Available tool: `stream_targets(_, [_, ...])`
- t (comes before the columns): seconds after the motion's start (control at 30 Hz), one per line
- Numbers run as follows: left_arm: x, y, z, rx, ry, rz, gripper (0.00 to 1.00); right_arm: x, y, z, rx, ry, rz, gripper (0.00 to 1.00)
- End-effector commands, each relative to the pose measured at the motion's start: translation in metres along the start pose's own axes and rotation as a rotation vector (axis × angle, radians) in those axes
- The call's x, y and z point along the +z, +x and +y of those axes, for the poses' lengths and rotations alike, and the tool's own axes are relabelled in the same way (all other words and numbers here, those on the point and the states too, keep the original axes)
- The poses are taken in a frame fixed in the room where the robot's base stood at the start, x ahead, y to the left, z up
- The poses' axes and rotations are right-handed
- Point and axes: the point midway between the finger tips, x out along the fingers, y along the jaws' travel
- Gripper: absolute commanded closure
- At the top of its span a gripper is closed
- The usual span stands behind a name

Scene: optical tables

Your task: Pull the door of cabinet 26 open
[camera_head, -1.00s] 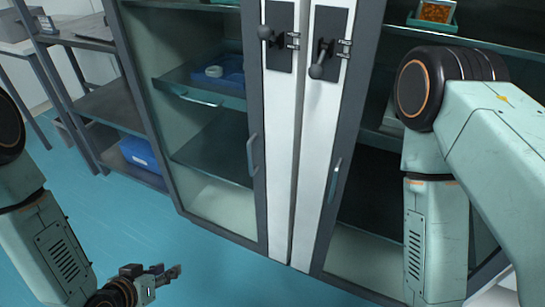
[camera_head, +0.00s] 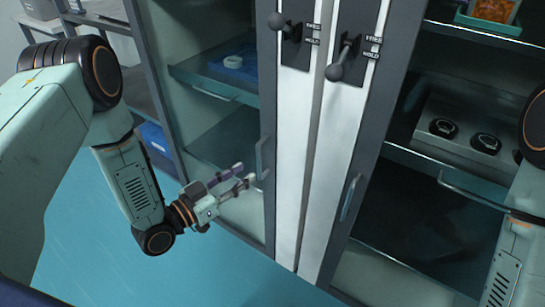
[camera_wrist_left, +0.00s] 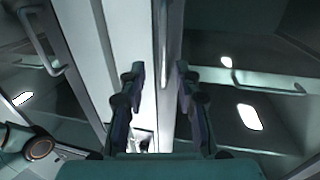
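Two glass doors with dark frames stand side by side, separated by white panels; I read no number 26 on them. The left door (camera_head: 268,95) has a vertical bar handle (camera_head: 260,158), and the right door has a handle (camera_head: 349,197). My left gripper (camera_head: 245,176) is open, its fingertips close to the left door's handle. In the left wrist view, the two fingers (camera_wrist_left: 160,85) are apart, with a vertical bar between or just beyond them; contact cannot be told. Both doors look closed. My right gripper is out of view.
Black knobbed levers, left (camera_head: 277,21) and right (camera_head: 336,72), sit on plates above the handles. Shelves behind the glass hold a blue tray (camera_head: 230,66) and dark round parts (camera_head: 443,127). Blue floor (camera_head: 110,245) is open below.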

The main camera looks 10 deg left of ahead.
Motion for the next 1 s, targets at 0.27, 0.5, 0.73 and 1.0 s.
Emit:
stream_targets(0.27, [0.000, 0.022, -0.001, -0.007, 0.009, 0.009, 0.68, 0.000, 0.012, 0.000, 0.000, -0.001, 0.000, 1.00])
stream_targets(0.5, [0.000, 0.059, -0.002, -0.006, 0.008, 0.007, 0.68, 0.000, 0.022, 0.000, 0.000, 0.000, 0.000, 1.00])
stream_targets(0.73, [-0.002, 0.075, -0.002, -0.007, 0.006, 0.006, 0.68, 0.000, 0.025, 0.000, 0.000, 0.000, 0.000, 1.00])
stream_targets(1.0, [-0.002, 0.076, -0.002, -0.007, 0.005, 0.006, 0.71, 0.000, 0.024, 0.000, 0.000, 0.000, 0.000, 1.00])
